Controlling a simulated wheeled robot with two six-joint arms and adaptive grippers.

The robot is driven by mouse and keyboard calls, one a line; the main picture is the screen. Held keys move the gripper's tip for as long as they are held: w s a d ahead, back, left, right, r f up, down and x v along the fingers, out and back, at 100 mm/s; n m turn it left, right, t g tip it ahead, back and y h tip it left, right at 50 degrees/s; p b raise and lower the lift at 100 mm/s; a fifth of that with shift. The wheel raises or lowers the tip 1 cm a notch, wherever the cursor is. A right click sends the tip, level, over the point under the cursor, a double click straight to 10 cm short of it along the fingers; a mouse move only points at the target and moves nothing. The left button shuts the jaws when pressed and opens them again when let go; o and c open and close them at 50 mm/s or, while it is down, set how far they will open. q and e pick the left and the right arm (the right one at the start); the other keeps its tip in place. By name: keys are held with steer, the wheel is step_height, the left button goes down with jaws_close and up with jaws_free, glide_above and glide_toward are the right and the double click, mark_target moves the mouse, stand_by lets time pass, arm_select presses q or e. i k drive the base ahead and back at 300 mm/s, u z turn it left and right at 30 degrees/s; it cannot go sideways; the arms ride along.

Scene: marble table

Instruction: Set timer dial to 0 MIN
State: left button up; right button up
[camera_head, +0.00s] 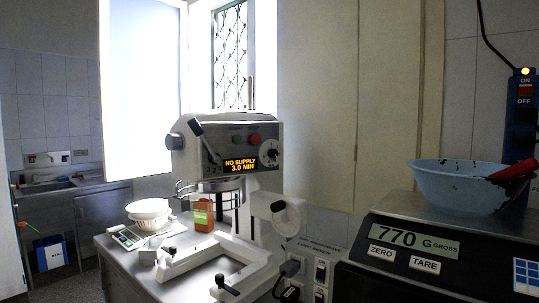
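A white planetary-style mixer (215,140) stands left of the middle, on a metal-topped counter. Its orange display (240,166) reads "NO SUPPLY" and "3.0 MIN". A round dial (268,152) with a dark centre sits on the right of its front face; its scale marks are too small to read. A green button (236,141) and a red button (253,138) are left of the dial. A black-handled lever (196,129) is at the face's left side. Neither of my grippers is in view, and nothing covers the dial.
A scale (395,252) reading "770 G GROSS" stands at the front right, with a blue bowl (455,182) and a red-handled tool on it. White bowls (149,210) and an orange jar (203,215) stand by the mixer. A switch panel (321,270) and black plug (290,268) are below.

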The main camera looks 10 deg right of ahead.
mark_target(273, 153)
steer(key=u, duration=1.1)
steer(key=i, duration=0.8)
steer(key=z, duration=1)
